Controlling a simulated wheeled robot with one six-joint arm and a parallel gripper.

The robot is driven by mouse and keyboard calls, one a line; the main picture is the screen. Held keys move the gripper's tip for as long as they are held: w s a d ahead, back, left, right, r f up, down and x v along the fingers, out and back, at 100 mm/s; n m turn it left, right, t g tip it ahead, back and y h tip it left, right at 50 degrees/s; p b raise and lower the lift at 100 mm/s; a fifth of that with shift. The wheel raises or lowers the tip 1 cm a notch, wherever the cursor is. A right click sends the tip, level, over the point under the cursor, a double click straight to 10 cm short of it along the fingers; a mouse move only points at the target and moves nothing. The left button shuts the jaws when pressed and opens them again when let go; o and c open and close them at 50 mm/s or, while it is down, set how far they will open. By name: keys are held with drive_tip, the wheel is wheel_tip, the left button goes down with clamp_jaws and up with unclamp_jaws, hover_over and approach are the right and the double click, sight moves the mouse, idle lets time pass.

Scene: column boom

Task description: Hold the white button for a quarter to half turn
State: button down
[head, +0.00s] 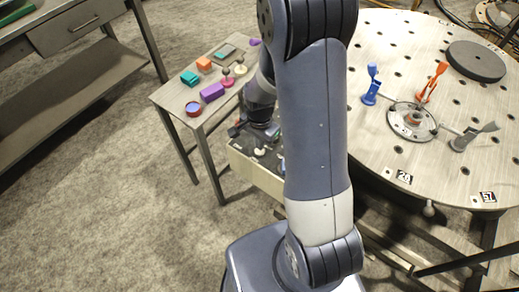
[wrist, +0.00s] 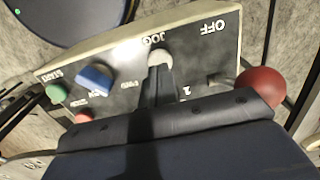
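The white button (wrist: 160,57) sits on the dark face of a control box (wrist: 210,50) beside the label JOG, in the middle of the wrist view. My gripper (wrist: 158,72) is over it with its narrow dark fingers together, their tips at the button's near edge. The tips look to be touching the button, but how far it is pressed cannot be told. In the head view the control box (head: 240,152) is low beside my arm, which partly hides it. The round table (head: 380,135) with rows of holes stands at the right.
The box also carries a green START button (wrist: 57,92), a blue knob (wrist: 96,77) and a red button (wrist: 83,116). A red ball (wrist: 262,84) is close to my gripper's right. Blue (head: 371,85), orange (head: 431,82) and grey (head: 472,138) clamps stand on the round table.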

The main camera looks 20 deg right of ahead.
drive_tip(key=shift+f, duration=0.1)
drive_tip(key=shift+f+b, duration=0.95)
drive_tip(key=shift+f, duration=0.1)
drive_tip(key=shift+r, duration=0.1)
idle(6.2)
wheel_tip(320, 180, up, 9)
drive_tip(key=p, duration=0.7)
